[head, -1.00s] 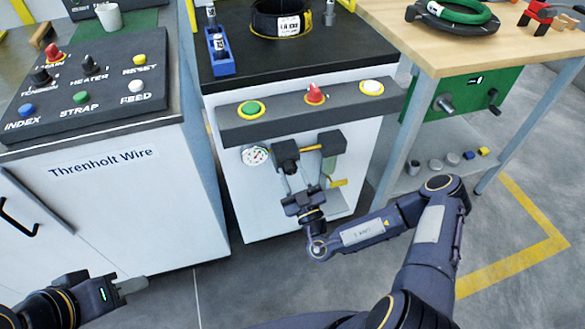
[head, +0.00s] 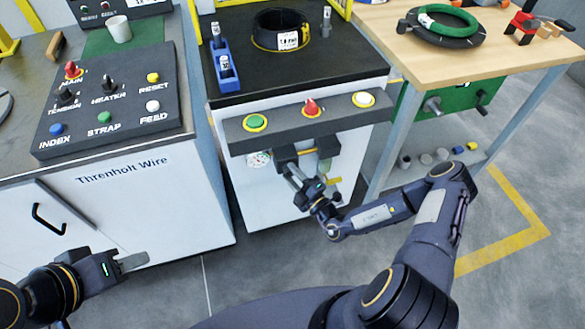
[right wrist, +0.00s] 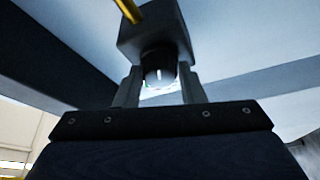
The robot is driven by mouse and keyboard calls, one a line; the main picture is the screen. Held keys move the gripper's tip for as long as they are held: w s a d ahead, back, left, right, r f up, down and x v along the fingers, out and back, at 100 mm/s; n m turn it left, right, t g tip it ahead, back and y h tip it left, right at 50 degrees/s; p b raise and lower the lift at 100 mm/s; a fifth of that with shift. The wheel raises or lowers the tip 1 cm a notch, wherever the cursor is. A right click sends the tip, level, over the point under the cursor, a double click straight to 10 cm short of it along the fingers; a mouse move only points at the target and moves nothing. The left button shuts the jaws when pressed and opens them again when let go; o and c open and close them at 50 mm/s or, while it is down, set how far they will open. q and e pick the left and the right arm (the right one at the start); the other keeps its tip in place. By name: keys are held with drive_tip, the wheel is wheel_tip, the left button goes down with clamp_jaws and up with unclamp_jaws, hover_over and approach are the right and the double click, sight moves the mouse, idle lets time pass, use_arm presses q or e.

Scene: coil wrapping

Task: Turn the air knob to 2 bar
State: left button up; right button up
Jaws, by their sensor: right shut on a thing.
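The air knob (right wrist: 159,74), dark with a white mark, hangs under a dark regulator block (right wrist: 153,38) in the right wrist view. My right gripper (right wrist: 160,88) has a finger on each side of the knob and is shut on it. In the head view my right gripper (head: 289,170) reaches up to the underside of the unit and hides the knob.
A button bar (head: 308,118) with green, red and white controls juts out just above my right gripper. The control cabinet (head: 140,200) stands left, the wooden bench (head: 440,55) right. Open floor lies in front.

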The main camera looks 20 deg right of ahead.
drive_tip(key=n+g+p, duration=0.1)
drive_tip(key=n+p, duration=0.1)
drive_tip(key=p, duration=0.1)
drive_tip(key=n+g+p, duration=0.1)
drive_tip(key=n+p, duration=0.2)
drive_tip(key=r+n+g+h+p, duration=0.1)
drive_tip(key=n+p, duration=0.1)
drive_tip(key=p, duration=0.1)
drive_tip(key=shift+n+p, duration=0.3)
drive_tip(key=shift+p, duration=0.1)
drive_tip(key=n+h+p, duration=0.1)
drive_tip(key=n+p, duration=0.2)
drive_tip(key=p, duration=0.1)
drive_tip(key=n+g+h+p, duration=0.1)
drive_tip(key=n+h+p, duration=0.1)
drive_tip(key=p, duration=0.3)
drive_tip(key=shift+a+n, duration=0.15)
drive_tip(key=shift+n, duration=0.45)
drive_tip(key=shift+f+n+g+h+p, duration=0.15)
drive_tip(key=shift+n+g+h+p, duration=0.15)
drive_tip(key=shift+n+h+p, duration=0.6)
drive_tip(key=shift+f+n+h+p, duration=0.1)
drive_tip(key=shift+n+h+p, duration=0.6)
drive_tip(key=shift+n+p, duration=0.15)
drive_tip(key=o, duration=0.9)
drive_tip(key=shift+w+f, duration=0.1)
drive_tip(key=v, duration=0.8)
